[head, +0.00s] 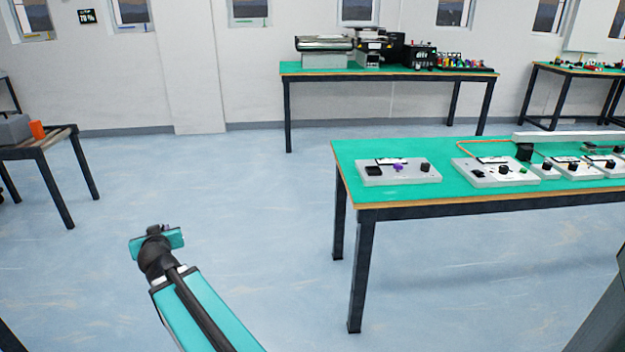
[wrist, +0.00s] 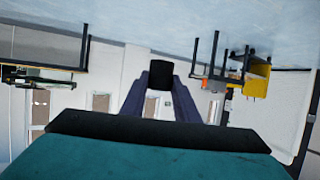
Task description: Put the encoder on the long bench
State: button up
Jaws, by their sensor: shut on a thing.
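My gripper (wrist: 160,88) shows in the wrist view with its two dark purple fingers shut on a small black block, the encoder (wrist: 160,73), held between the tips. In the head view my gripper (head: 155,230) is at the lower left, over open floor, mostly hidden behind my teal wrist. The encoder cannot be made out there. A long green-topped bench (head: 460,197) stands to the right of my gripper, clearly apart from it, and runs out of the right edge.
The bench carries grey modules (head: 398,177) with knobs and a white bar; its near left corner is bare. A second green-topped table (head: 390,72) with machines stands at the back wall. A small table (head: 40,142) with an orange item is at left. Floor between is clear.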

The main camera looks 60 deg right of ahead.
jog(key=s+d+r+m+g+h+p, duration=0.1)
jog(key=s+d+m+g+h+p, duration=0.25)
jog(key=s+d+p, duration=0.6)
jog(key=s+d+r+m+g+h+p, duration=0.1)
jog(key=s+d+m+g+h+p, duration=0.3)
jog(key=s+d, duration=0.95)
jog(key=s+d+r+m+g+p, duration=0.3)
jog(key=s+d+p, duration=0.5)
jog(key=s, duration=0.5)
jog(key=s+d+r+m+g+p, duration=0.3)
jog(key=s+d+p, duration=0.6)
jog(key=s, duration=0.5)
jog(key=shift+r+m+g+y, duration=0.4)
jog(key=shift+m+g+y, duration=0.05)
jog(key=shift+m+g, duration=0.45)
jog(key=shift+d+f+b, duration=0.2)
jog(key=shift+d+b, duration=0.1)
jog(key=shift+b, duration=1.05)
jog(key=d+b, duration=0.1)
jog(key=b, duration=0.6)
jog(key=w+d+b, duration=0.1)
jog(key=b, duration=0.6)
jog(key=shift+d, duration=0.25)
